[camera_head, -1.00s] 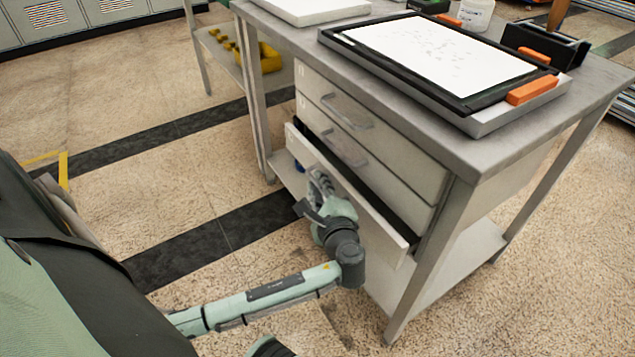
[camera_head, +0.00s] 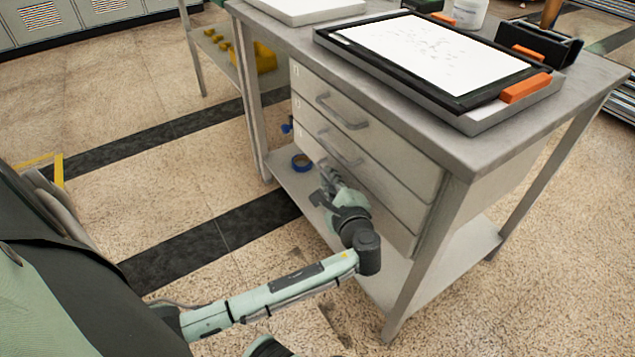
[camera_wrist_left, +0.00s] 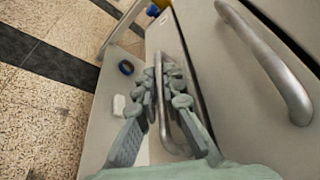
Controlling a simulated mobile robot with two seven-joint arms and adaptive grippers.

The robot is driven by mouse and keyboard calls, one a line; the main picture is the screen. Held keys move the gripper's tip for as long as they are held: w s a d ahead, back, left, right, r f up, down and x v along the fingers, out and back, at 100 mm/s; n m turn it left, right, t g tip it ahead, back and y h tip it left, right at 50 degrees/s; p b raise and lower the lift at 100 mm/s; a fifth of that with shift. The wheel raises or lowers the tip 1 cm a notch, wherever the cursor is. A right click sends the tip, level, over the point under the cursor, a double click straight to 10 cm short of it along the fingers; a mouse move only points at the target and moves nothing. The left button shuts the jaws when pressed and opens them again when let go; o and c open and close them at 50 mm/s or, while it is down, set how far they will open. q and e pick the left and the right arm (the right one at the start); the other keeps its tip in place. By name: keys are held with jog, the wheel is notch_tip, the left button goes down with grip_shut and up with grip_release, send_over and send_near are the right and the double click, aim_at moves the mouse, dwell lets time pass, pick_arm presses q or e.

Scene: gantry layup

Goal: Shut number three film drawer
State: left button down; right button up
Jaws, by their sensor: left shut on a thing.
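The number three film drawer (camera_head: 398,230) is the lowest of three pale drawers under the bench. In the left wrist view, the fingers (camera_wrist_left: 166,98) close around the metal bar handle (camera_wrist_left: 159,72). The gripper and wrist hide part of the drawer front. My right gripper is not in view.
The second drawer's handle (camera_head: 340,148) and top drawer's handle (camera_head: 342,112) stick out above. The bench's lower shelf (camera_head: 385,284) holds a blue roll (camera_head: 301,162). A bench leg (camera_head: 425,262) stands right of my arm. Open floor lies left.

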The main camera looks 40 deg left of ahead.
pick_arm(q)
jog(key=shift+w+r, duration=0.1)
jog(key=shift+w, duration=0.1)
jog(key=c, duration=1.9)
grip_release()
jog(key=shift+d, duration=0.1)
